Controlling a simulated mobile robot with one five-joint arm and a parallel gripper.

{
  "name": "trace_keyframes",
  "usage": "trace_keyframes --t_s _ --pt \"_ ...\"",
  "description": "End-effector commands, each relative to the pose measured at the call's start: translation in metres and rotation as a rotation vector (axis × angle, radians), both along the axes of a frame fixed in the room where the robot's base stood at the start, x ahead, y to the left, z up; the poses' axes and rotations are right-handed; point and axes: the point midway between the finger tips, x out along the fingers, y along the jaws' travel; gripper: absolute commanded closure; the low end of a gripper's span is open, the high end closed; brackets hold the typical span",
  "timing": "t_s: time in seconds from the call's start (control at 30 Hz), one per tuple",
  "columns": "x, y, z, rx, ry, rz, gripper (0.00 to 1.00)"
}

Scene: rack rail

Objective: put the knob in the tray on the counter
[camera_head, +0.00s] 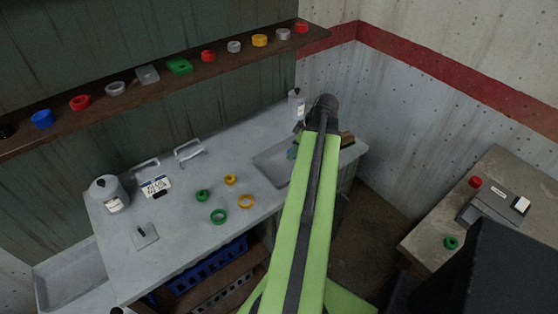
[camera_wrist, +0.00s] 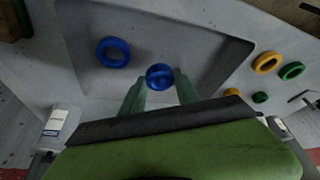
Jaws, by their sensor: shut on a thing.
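The blue knob (camera_wrist: 159,76) is a small round piece between the two teal fingertips of my gripper (camera_wrist: 161,83) in the wrist view. My gripper is shut on it. The grey tray (camera_wrist: 205,35) lies behind and below the knob in that view, with a blue ring (camera_wrist: 113,52) in it to the left of the knob. In the head view the tray (camera_head: 270,165) is at the counter's right end, partly covered by my arm. My gripper is mostly hidden there. I cannot tell the knob's height above the tray floor.
The counter (camera_head: 185,235) holds green and yellow rings, a canister (camera_head: 108,192), a label card (camera_head: 155,187) and a white bottle (camera_head: 296,104) near the tray. A shelf (camera_head: 130,105) with several coloured pieces runs above. A side table (camera_head: 430,235) stands at right.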

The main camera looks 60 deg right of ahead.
Motion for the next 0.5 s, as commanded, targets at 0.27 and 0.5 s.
trace_keyframes --t_s 0.27,0.5 --pt "0.002 0.000 -0.020 0.000 0.000 0.002 1.00" --pt "0.002 0.000 -0.043 0.000 0.000 0.002 1.00"
